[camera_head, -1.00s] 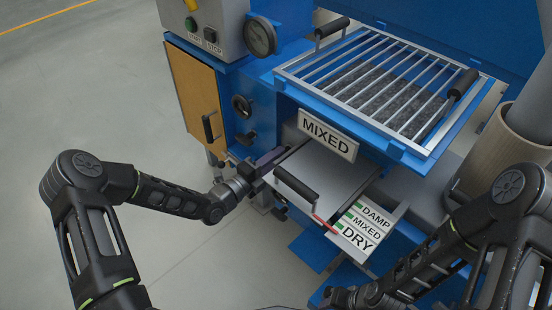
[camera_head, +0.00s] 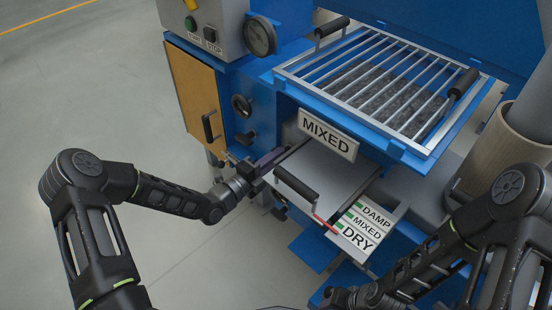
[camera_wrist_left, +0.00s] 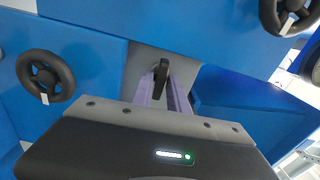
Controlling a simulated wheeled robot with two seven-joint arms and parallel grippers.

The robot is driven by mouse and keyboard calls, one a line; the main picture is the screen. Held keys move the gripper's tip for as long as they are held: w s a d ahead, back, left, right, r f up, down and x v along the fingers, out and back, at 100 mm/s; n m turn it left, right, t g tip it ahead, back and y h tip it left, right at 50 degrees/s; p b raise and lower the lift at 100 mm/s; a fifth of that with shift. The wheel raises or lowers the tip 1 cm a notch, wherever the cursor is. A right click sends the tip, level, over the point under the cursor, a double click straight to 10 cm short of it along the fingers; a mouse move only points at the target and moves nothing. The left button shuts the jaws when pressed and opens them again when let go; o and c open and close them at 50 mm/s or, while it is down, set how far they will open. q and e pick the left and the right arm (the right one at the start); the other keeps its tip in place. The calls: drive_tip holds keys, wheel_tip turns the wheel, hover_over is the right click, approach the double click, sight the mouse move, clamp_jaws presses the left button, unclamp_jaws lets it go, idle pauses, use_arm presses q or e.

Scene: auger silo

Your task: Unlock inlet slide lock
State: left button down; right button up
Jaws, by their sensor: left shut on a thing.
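The inlet slide lock appears as a small black lever (camera_wrist_left: 162,76) on a grey plate in the left wrist view. The purple fingers of my left gripper (camera_wrist_left: 166,90) are shut on it, one on each side. In the head view my left gripper (camera_head: 268,160) reaches the blue machine front, just left of the slide plate (camera_head: 325,165). The lock is hidden there by the gripper. The slide plate has a black handle (camera_head: 296,184) and lies under the MIXED sign (camera_head: 328,135). My right forearm is at the lower right, and its gripper is out of the picture.
A barred grate (camera_head: 385,85) tops the machine. A DAMP/MIXED/DRY label plate (camera_head: 366,228) with a red pointer (camera_head: 325,223) lies right of the slide. Black handwheels (camera_wrist_left: 45,77) flank the lock. An orange door (camera_head: 193,92) is at left. The floor at left is clear.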

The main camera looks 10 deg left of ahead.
use_arm(q)
drive_tip(key=shift+f, duration=0.1)
drive_tip(key=n+b, duration=0.4)
drive_tip(key=n, duration=1.3)
drive_tip(key=shift+n, duration=0.4)
drive_tip(key=c, duration=1.5)
unclamp_jaws()
